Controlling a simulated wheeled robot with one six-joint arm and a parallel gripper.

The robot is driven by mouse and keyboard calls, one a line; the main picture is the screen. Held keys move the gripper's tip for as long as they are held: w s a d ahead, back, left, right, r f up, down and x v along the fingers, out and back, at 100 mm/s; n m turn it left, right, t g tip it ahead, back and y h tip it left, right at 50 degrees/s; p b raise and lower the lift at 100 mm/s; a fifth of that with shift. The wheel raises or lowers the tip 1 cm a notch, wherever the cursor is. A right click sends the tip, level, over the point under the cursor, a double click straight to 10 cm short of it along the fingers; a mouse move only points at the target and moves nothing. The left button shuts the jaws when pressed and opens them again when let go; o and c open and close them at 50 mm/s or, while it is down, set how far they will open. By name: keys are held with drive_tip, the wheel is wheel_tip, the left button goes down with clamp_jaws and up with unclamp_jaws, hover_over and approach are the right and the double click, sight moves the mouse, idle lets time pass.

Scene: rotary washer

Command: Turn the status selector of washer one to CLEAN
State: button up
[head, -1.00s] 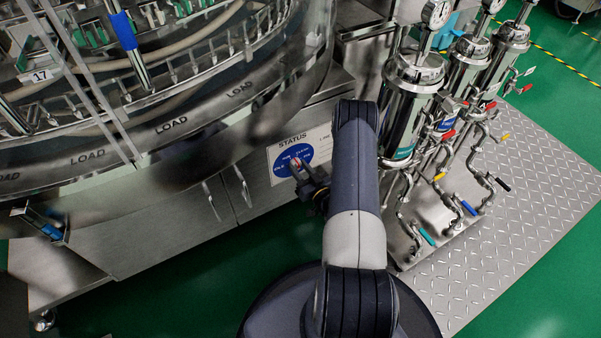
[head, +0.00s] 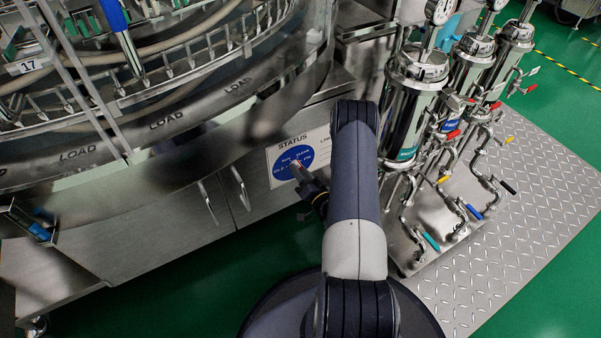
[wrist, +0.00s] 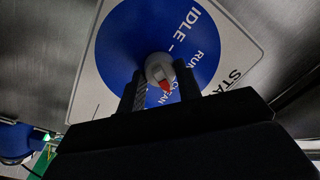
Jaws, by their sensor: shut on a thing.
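The status selector (wrist: 157,68) of washer one is a pale round knob with a red pointer at the centre of a blue disc. The disc (head: 286,171) sits on a white STATUS plate on the washer's lower front. IDLE, RUN and CLEAN are readable on it in the wrist view. The red pointer there points down and slightly right, beside the CLEAN lettering. A finger partly hides that word. My gripper (wrist: 160,90) is shut on the knob, one finger on either side. In the head view my gripper (head: 300,168) reaches the disc from the lower right.
The rotary washer's curved rim (head: 200,107) with LOAD marks overhangs the cabinet (head: 140,239) with its handles. Steel filter cylinders (head: 414,92) with valves stand close to the right of my arm on a tread plate (head: 550,210). Green floor (head: 185,285) is open in front.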

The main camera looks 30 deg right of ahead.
idle(0.3)
drive_tip(key=o, duration=1)
drive_tip(key=shift+c, duration=0.2)
drive_tip(key=shift+s, duration=0.15)
drive_tip(key=s+p, duration=0.2)
drive_tip(key=s, duration=0.8)
drive_tip(key=shift+s+d+f, duration=0.25)
drive_tip(key=shift+d+f, duration=0.1)
drive_tip(key=w+b, duration=0.2)
drive_tip(key=w, duration=0.8)
drive_tip(key=shift+w+a+r, duration=0.35)
drive_tip(key=shift+w, duration=0.05)
drive_tip(key=shift+s, duration=0.1)
